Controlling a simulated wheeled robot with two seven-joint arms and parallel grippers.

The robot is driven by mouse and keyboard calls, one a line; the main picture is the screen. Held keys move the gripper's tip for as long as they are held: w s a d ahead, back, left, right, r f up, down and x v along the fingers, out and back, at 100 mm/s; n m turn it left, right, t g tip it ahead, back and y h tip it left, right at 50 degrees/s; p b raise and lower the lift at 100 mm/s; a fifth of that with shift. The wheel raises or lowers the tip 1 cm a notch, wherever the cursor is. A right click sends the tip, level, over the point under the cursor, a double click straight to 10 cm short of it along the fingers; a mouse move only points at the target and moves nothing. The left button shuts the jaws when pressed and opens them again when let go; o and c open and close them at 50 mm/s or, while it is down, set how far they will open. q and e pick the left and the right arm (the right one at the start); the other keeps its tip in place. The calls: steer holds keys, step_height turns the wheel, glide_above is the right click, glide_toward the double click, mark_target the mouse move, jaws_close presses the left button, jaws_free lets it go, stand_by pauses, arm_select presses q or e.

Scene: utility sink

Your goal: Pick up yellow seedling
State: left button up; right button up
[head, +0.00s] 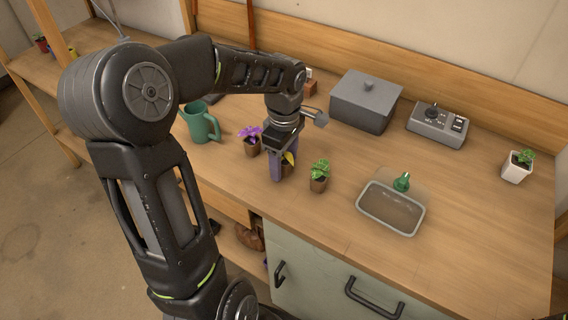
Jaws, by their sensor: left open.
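The yellow seedling (289,158) stands in a small brown pot on the wooden counter, between a purple seedling and a green one. My left gripper (281,172) is right over it, pointing down, with its fingers open and low around or just in front of the plant. The fingers hide part of the pot and leaves, and I cannot tell whether they touch it. My right gripper is not in view.
A purple seedling (251,140) is close on the left and a green seedling (319,175) close on the right. The front right counter is clear.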

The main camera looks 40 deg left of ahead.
arm_select(q)
steer(key=shift+c, duration=0.6)
jaws_close()
